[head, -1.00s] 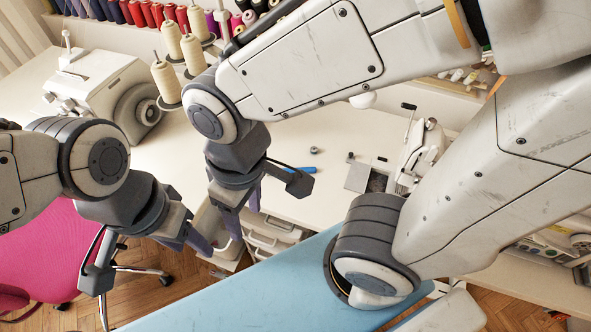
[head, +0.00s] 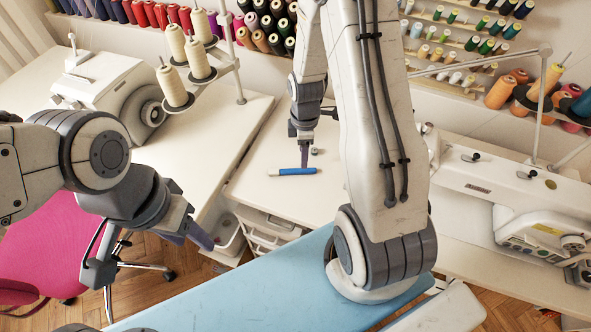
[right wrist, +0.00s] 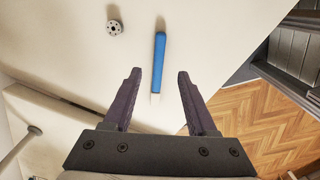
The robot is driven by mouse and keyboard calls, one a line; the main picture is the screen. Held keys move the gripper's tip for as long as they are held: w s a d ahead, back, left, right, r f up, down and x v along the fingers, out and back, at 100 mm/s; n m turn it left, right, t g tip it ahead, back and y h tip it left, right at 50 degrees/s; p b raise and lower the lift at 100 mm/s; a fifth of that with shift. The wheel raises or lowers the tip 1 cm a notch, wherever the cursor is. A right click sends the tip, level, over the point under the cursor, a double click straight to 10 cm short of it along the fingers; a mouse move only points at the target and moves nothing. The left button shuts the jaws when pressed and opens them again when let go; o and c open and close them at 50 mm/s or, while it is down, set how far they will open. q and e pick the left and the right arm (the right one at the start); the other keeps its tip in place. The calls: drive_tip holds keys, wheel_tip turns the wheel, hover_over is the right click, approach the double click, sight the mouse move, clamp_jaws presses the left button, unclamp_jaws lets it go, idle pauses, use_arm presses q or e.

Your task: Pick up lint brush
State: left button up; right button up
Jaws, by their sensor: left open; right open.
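A slim blue tool with a pale tip (head: 293,171), which I take for the lint brush, lies flat on the white table. In the right wrist view the blue tool (right wrist: 159,55) lies in line with the gap between my fingers, its pale end towards me. My right gripper (head: 304,158) is open and empty, over the table right at the tool; I cannot tell its exact height. Its two dark fingers (right wrist: 160,74) show apart in the right wrist view. My left gripper (head: 195,236) is open and empty, low on the left near the pink chair.
A small round metal bobbin (right wrist: 115,26) lies beside the tool. A blue ironing board (head: 240,298) crosses the front. A sewing machine (head: 515,205) stands right, a white machine (head: 115,92) with thread cones (head: 172,84) left. The table around the tool is mostly clear.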

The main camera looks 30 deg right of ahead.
sight(293, 172)
drive_tip(key=shift+d+f+p, duration=0.2)
drive_tip(key=shift+f+p, duration=0.25)
drive_tip(key=shift+f, duration=3.05)
clamp_jaws()
